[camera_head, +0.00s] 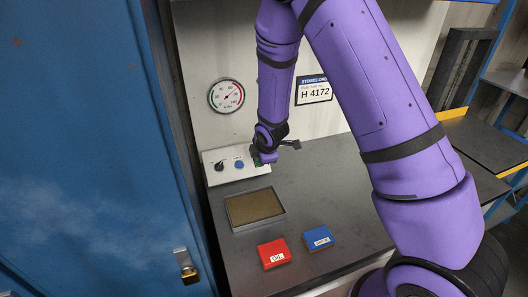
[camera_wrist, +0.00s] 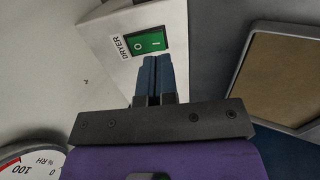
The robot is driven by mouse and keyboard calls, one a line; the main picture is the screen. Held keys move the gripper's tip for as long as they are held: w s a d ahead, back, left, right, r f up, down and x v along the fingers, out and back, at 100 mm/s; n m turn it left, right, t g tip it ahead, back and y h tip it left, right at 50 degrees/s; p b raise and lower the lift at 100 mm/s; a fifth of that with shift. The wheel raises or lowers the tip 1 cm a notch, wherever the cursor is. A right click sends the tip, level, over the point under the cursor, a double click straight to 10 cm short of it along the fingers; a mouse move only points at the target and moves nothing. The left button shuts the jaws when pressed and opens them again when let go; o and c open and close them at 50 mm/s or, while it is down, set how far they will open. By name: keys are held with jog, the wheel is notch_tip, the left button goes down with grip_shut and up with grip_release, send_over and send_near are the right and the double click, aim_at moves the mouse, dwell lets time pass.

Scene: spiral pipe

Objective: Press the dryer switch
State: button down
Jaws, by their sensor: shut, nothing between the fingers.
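The dryer switch (camera_wrist: 150,45) is a green rocker marked O and I, beside the label "DRYER", in the wrist view. It sits on a pale control panel (camera_wrist: 105,30). My gripper (camera_wrist: 153,58) is shut and empty; its blue fingertips are at the switch's lower edge in the picture. I cannot tell whether they touch it.
A framed brown tray (camera_head: 232,226), a red box (camera_head: 272,254) and a blue box (camera_head: 318,238) lie on the dark counter. A round gauge (camera_head: 226,96) hangs on the wall above.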

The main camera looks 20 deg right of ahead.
aim_at(260, 169)
jog(key=shift+x, duration=1.7)
jog(key=shift+f, duration=0.2)
jog(key=shift+w, duration=0.1)
jog(key=shift+r, duration=0.85)
